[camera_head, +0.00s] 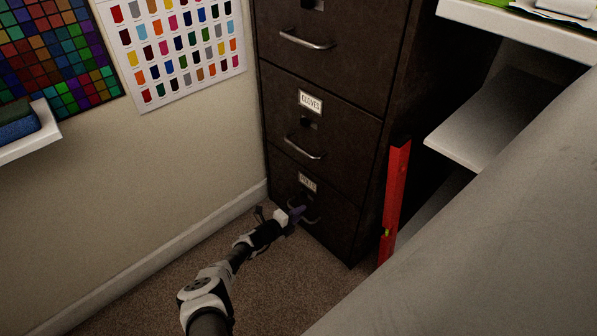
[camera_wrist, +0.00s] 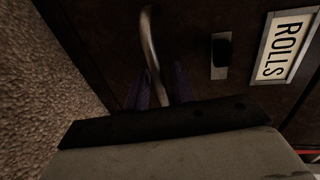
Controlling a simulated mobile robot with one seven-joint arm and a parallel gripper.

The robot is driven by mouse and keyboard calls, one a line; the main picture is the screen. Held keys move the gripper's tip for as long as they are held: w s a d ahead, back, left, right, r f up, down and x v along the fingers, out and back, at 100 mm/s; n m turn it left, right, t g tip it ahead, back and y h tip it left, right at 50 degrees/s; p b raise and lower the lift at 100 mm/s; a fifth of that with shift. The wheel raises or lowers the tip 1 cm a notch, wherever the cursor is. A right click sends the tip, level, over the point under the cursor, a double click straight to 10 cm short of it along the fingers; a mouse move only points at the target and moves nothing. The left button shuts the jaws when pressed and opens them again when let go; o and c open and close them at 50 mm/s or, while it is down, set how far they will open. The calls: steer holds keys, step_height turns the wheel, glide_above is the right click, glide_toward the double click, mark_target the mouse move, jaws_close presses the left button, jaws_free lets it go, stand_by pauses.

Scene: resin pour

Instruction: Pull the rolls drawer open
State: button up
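The rolls drawer (camera_head: 337,218) is the bottom drawer of a dark brown filing cabinet, and its front looks flush with the cabinet. Its label (camera_head: 308,182) reads ROLLS in the wrist view (camera_wrist: 283,48). A curved metal handle (camera_wrist: 150,45) is on the drawer front, with a dark latch piece (camera_wrist: 221,52) between it and the label. My gripper (camera_head: 298,214) is at this handle, low near the floor. In the wrist view its purple fingers (camera_wrist: 161,88) lie on either side of the handle. Whether they press on it is not clear; the fingertips are partly hidden.
The gloves drawer (camera_head: 325,130) is directly above, with its own handle. A red spirit level (camera_head: 394,195) leans upright at the cabinet's right side. White shelves (camera_head: 480,125) stand at right. A wall with a baseboard (camera_head: 150,262) is at left. Carpet (camera_head: 290,285) before the drawer is clear.

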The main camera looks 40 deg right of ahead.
jaws_close()
steer(key=f+p+v, duration=0.2)
steer(key=p+v, duration=0.1)
steer(key=v, duration=1)
steer(key=a+f+p+v, duration=0.1)
steer(key=f+p+v, duration=0.2)
steer(key=v, duration=1)
steer(key=shift+a+p, duration=0.2)
steer(key=shift+p, duration=0.6)
steer(key=shift+f, duration=0.15)
steer(key=shift+o, duration=0.5)
jaws_free()
steer(key=shift+a, duration=0.1)
